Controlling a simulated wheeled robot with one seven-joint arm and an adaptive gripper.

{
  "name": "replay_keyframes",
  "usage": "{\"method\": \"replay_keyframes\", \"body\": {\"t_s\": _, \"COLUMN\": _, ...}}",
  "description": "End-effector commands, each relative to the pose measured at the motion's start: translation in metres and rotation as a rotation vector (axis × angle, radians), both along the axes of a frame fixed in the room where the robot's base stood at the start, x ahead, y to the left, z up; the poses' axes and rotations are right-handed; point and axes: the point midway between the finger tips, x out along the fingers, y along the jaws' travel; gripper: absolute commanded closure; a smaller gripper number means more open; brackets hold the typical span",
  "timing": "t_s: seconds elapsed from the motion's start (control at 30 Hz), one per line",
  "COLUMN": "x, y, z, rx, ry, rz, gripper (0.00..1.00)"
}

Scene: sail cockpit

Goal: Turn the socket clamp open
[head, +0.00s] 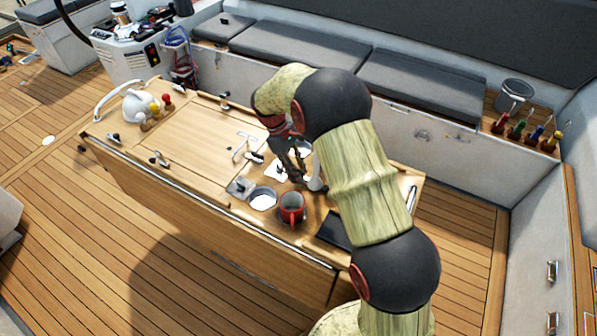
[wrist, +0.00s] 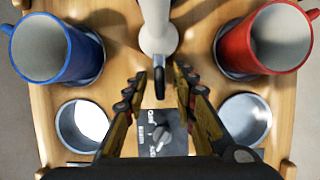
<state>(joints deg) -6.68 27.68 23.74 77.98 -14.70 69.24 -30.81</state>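What seems to be the socket clamp is a small turn knob (wrist: 162,136) on a dark lettered plate (wrist: 176,149), in the wrist view's lower middle. The lettering is too small to read surely. The knob's handle lies slantwise. The plate looks pale in the head view (head: 278,171). A white upright fitting with a black tip (wrist: 156,32) stands beyond it; its black tip shows between my fingertips. My gripper (wrist: 161,74) is open, its fingers apart on both sides above this row. It also shows over the table in the head view (head: 287,163). I cannot tell whether it touches anything.
A blue mug (wrist: 50,48) and a red mug (wrist: 268,42) stand left and right. Two round metal recesses (wrist: 82,124) (wrist: 245,118) flank the plate. In the head view, a white kettle (head: 138,105) stands at the table's far left end. The table's left half is mostly clear.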

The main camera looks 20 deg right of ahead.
Motion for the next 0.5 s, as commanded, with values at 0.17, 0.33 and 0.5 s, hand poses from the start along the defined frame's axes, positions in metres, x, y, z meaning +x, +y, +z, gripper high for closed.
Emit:
{"method": "replay_keyframes", "body": {"t_s": 0.17, "x": 0.0, "y": 0.0, "z": 0.0001, "rx": 0.0, "ry": 0.0, "rz": 0.0, "gripper": 0.81}}
{"method": "replay_keyframes", "body": {"t_s": 0.33, "x": 0.0001, "y": 0.0001, "z": 0.0001, "rx": 0.0, "ry": 0.0, "rz": 0.0, "gripper": 0.91}}
{"method": "replay_keyframes", "body": {"t_s": 0.5, "x": 0.0001, "y": 0.0001, "z": 0.0001, "rx": 0.0, "ry": 0.0, "rz": 0.0, "gripper": 1.0}}
